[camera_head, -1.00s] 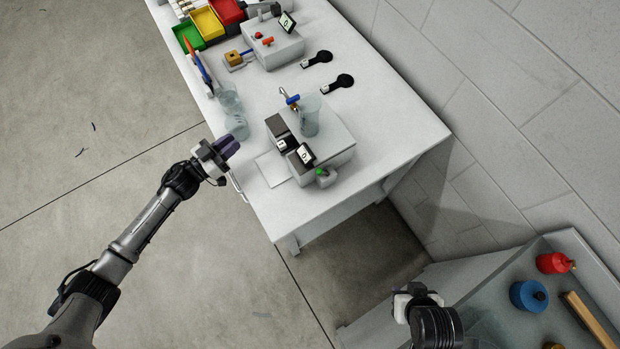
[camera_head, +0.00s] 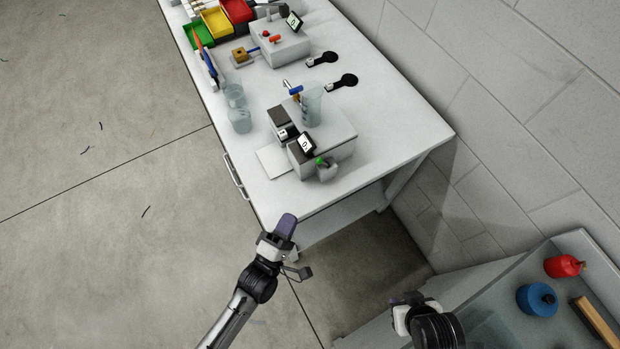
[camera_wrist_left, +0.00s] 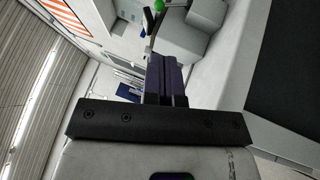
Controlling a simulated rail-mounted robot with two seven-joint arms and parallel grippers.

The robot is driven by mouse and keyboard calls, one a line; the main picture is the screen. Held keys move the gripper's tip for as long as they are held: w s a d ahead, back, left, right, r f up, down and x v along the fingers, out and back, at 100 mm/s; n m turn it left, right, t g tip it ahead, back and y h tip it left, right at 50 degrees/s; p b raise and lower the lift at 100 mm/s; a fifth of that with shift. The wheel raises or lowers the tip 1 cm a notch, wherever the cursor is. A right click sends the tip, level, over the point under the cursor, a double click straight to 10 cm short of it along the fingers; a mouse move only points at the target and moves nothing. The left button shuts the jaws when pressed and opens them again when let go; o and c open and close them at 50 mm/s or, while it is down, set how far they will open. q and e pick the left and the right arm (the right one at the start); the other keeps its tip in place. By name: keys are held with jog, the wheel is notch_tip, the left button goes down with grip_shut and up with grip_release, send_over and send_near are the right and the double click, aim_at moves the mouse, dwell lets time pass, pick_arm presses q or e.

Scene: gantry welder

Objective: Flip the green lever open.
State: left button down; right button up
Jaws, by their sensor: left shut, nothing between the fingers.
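The green lever (camera_head: 320,161) is a small green-tipped part on the front side of the grey box-shaped device (camera_head: 330,143), near the table's near corner. It also shows at the top edge of the left wrist view (camera_wrist_left: 158,5). My left gripper (camera_head: 287,222) is shut and empty, its dark purple fingers close together. It is in front of the table's near end, below and left of the lever and apart from it. The fingers also show in the left wrist view (camera_wrist_left: 167,72). My right gripper (camera_head: 405,312) is at the lower right, far from the lever; its fingers are mostly hidden.
A clear beaker (camera_head: 311,106) stands on the device. Clear cups (camera_head: 239,120) and coloured bins (camera_head: 217,22) stand further back on the white table (camera_head: 400,125). A grey cart (camera_head: 480,291) is at right.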

aim_at(322, 162)
dwell(0.3)
pick_arm(q)
jog(key=x, duration=1.4)
